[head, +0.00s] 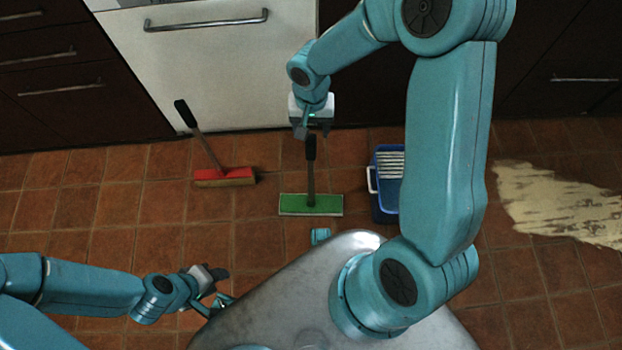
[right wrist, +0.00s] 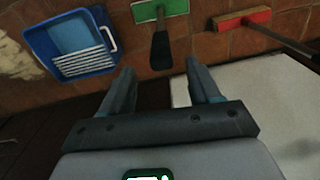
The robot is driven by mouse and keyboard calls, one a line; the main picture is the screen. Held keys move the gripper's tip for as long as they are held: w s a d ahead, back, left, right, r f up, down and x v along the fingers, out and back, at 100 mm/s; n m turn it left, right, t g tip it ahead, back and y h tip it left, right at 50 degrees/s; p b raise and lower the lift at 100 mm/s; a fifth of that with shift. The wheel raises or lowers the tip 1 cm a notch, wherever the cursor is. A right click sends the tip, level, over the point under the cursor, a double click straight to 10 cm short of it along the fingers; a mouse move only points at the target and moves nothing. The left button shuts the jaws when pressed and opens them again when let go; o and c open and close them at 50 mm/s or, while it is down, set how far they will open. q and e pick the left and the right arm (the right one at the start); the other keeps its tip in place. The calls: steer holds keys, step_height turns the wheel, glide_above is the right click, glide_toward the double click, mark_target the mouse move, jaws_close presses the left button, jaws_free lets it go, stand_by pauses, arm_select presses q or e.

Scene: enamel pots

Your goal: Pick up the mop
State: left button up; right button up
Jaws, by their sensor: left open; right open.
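The mop is most likely the green-headed tool (head: 311,204), which has a pale lower edge and a black-ended handle standing up from the floor. Its green head (right wrist: 159,10) and black grip (right wrist: 160,50) show in the right wrist view. My right gripper (head: 313,130) is open just above the handle's top. In the right wrist view the grip's end lies ahead of and between the open fingers (right wrist: 161,77), with nothing held. My left gripper (head: 225,287) is open and empty at the lower left, away from the mop.
A red-headed broom (head: 224,176) stands to the left, its handle leaning left; it also shows in the right wrist view (right wrist: 242,20). A blue bucket (head: 384,212) with a white grille is right of the mop. A pale spill (head: 550,205) lies further right. Cabinets (head: 215,70) close off the back.

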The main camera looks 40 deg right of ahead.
mark_target(311, 138)
step_height(311, 138, down, 3)
steer(key=shift+a+f+b, duration=0.1)
steer(key=shift+f+b, duration=0.05)
steer(key=shift+b, duration=0.15)
steer(key=shift+s+f, duration=0.15)
steer(key=shift+f, duration=0.05)
steer(key=f, duration=0.2)
steer(key=f+b, duration=0.2)
steer(key=f, duration=0.1)
steer(key=shift+w+f, duration=0.25)
steer(key=shift+f, duration=0.1)
steer(key=shift+r, duration=0.15)
jaws_close()
